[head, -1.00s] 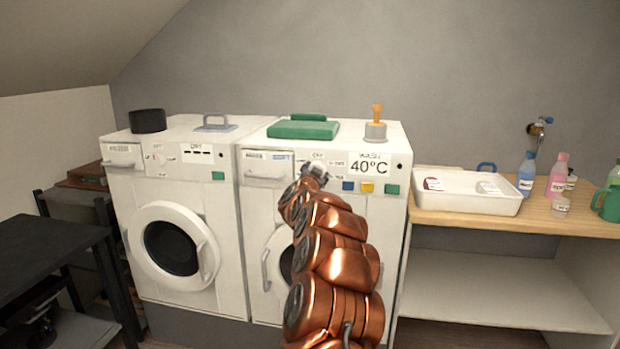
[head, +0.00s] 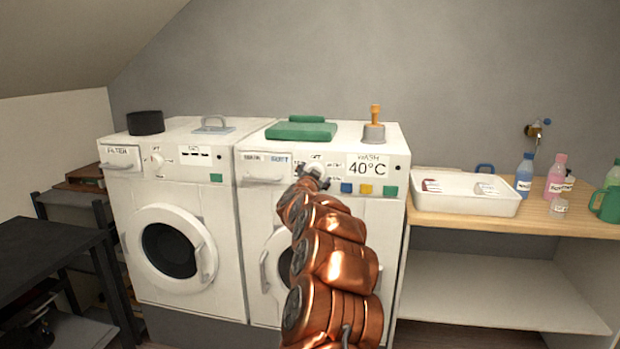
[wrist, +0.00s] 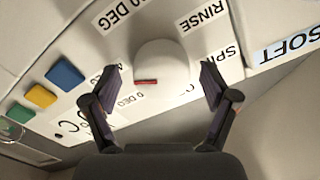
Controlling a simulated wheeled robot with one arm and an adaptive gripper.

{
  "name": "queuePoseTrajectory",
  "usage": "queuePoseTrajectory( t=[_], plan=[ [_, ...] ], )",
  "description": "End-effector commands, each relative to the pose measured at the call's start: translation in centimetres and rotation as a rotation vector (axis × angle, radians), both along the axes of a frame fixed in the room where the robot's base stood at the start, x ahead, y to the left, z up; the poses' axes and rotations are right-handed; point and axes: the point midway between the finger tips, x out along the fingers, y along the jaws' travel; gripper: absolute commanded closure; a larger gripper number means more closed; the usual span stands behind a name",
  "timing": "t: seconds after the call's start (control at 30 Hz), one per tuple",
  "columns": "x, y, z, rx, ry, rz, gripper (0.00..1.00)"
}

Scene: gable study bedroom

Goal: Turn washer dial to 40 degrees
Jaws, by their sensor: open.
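The washer (head: 222,263) with the display panel (head: 367,168) reading "WASH 40°C" is the right-hand machine. Its round white dial (wrist: 165,65) is large in the wrist view, with a red pointer mark (wrist: 146,82) on its face toward the picture's left. Labels ringing the dial include "RINSE" (wrist: 202,20) and two cut-off "0 DEG" labels, one (wrist: 122,14) at upper left, one partly hidden lower down. My gripper (wrist: 160,82) is open, one finger on each side of the dial, with gaps visible. In the head view my gripper (head: 312,178) largely covers the dial.
Blue, yellow and green buttons (head: 366,189) sit right of the dial. A green folded item (head: 301,131) and an orange-handled item (head: 374,132) stand on top. A similar dryer (head: 124,255) is at left. A shelf (head: 560,219) with a white tray (head: 465,205) and bottles is at right.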

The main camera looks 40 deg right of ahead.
Motion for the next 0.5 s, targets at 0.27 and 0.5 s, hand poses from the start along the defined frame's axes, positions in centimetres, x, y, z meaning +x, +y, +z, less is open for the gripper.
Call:
queuePoseTrajectory(
  t=[0.27, 0.5],
  plan=[
    [-0.4, 0.6, 0.1, -0.001, 0.0, -0.001, 0.15],
    [-1.6, 2.5, 0.2, 0.0, -0.001, 0.003, 0.15]
  ],
)
